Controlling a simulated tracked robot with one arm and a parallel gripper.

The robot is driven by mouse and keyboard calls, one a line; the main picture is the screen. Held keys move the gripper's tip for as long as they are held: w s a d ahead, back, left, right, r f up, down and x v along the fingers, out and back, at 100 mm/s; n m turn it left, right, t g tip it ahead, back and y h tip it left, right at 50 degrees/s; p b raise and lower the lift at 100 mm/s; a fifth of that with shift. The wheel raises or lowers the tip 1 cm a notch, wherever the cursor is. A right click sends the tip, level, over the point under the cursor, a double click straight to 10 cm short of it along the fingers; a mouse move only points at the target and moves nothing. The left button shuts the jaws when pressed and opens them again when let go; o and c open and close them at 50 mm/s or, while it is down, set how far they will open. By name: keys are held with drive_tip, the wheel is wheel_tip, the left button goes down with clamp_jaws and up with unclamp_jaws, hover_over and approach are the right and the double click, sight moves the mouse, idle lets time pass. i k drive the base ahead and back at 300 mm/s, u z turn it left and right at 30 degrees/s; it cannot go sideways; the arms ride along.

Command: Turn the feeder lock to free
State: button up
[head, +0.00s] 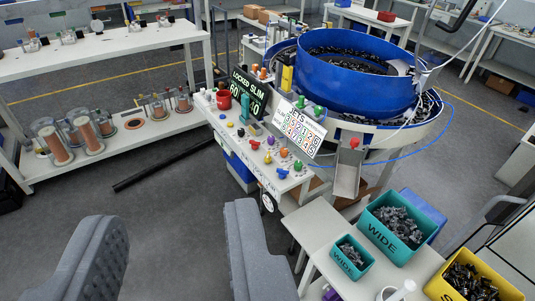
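The feeder is a large blue bowl (345,75) of dark connectors at the upper right. Its control bench (262,150) stands in front, carrying many small coloured knobs and levers. A dark display (248,90) on it reads "LOCKED SLIM" with numbers below. A white number board (300,130) stands beside it. Which control is the feeder lock I cannot tell; a red knob (354,143) sits above the metal chute (347,175). My gripper (175,213) shows as two grey ridged fingers at the bottom, spread wide and empty, short of the bench.
Teal bins marked "WIDE" (372,238) and a yellow bin (440,288) hold connectors at the lower right. White shelving (100,52) with clear jars stands at the left. A dark bar (165,168) lies on the floor. Grey floor between shelving and bench is mostly clear.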

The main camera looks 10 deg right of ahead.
sight(268, 159)
drive_tip(key=z, duration=0.05)
drive_tip(key=i, duration=1)
drive_tip(key=u, duration=0.1)
